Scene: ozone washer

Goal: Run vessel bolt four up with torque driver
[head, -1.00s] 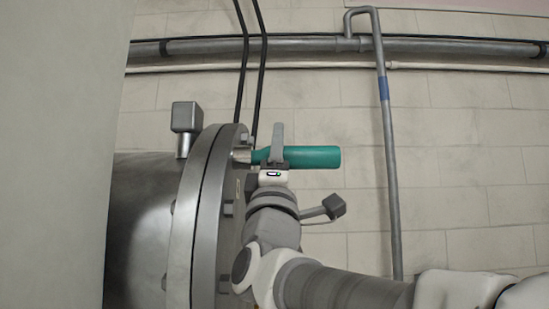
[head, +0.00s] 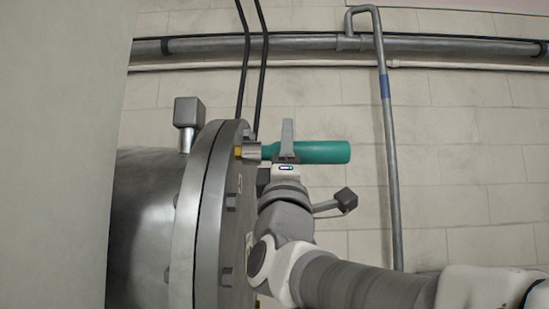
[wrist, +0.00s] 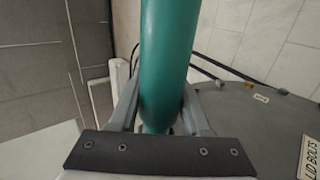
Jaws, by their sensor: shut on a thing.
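My gripper (head: 287,138) is shut on the torque driver (head: 322,152), a teal cylinder with a metal socket end (head: 253,151). The driver lies about level, its socket pointing left at the upper part of the vessel's round lid (head: 232,215). A small brass-coloured bolt head (head: 238,152) shows between socket and lid. I cannot tell whether the socket touches it. In the wrist view the teal driver body (wrist: 165,60) runs up between my fingers (wrist: 160,115); the socket and bolts are hidden there.
A "LID BOLTS" label (wrist: 312,155) shows in the wrist view. A post with a grey block (head: 189,112) stands on the vessel. Two dark cables (head: 241,60) hang close behind the driver. A vertical pipe (head: 391,170) stands right, with free air between.

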